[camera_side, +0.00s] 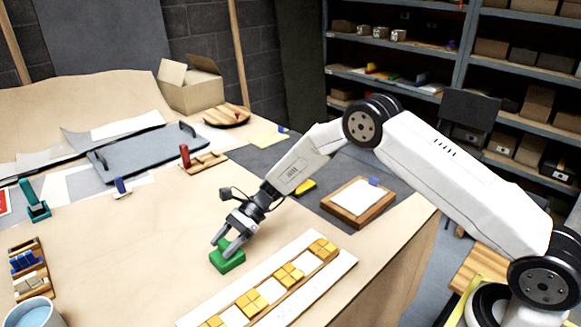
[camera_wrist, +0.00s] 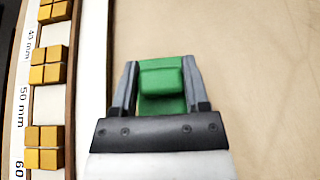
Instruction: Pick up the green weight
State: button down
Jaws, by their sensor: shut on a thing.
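The green weight (camera_side: 228,258) is a block with a raised middle part, on or just above the light wooden table. I cannot tell whether it touches the table. My gripper (camera_side: 226,243) comes down on it from the upper right and is shut on its raised part. In the wrist view the green weight (camera_wrist: 161,78) sits between the two grey fingers of my gripper (camera_wrist: 160,85), one on each side. Its lower part in that view is hidden by the gripper body.
A white panel strip (camera_side: 337,268) with yellow tiles (camera_side: 251,303) lies right of the weight; it shows at the left in the wrist view (camera_wrist: 97,60). A wooden rack (camera_side: 29,268) and a blue cup (camera_side: 35,313) stand at the left. The table between is clear.

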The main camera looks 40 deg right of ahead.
jog(key=shift+r, duration=0.15)
jog(key=shift+r, duration=0.7)
jog(key=s+d+r, duration=0.3)
jog(key=s+r, duration=0.8)
jog(key=s, duration=0.2)
jog(key=shift+s+d+r, duration=0.25)
jog(key=shift+d, duration=0.1)
dwell(0.4)
